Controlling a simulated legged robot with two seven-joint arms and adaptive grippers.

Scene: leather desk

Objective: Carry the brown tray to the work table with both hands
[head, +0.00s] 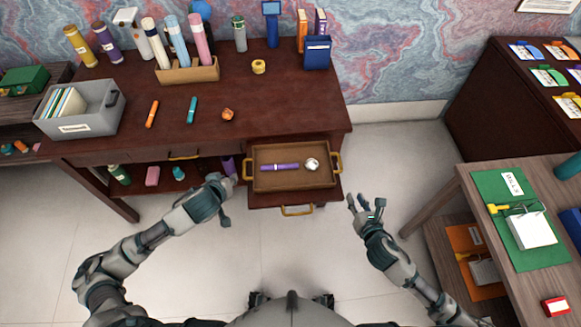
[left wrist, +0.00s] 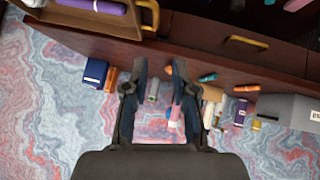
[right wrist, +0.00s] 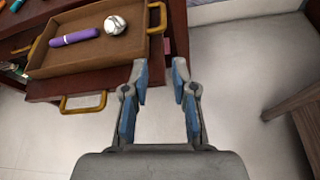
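The brown tray (head: 292,181) has a yellow handle at each end and rests at the open drawer at the dark desk's front right. It holds a purple cylinder (head: 280,167) and a silvery round object (head: 312,164). My left gripper (head: 229,192) is open and empty, just left of the left handle (head: 249,166); this handle shows in the left wrist view (left wrist: 151,16). My right gripper (head: 366,203) is open and empty, right of and in front of the right handle (head: 337,162), which shows in the right wrist view (right wrist: 156,18). Neither gripper touches the tray.
A wooden table (head: 470,215) at right bears a green mat (head: 500,190), papers and a red box (head: 555,306). The desk holds a grey bin (head: 85,122), bottles and a blue box (head: 317,55). A drawer handle (head: 297,210) is below the tray. Floor between desk and table is clear.

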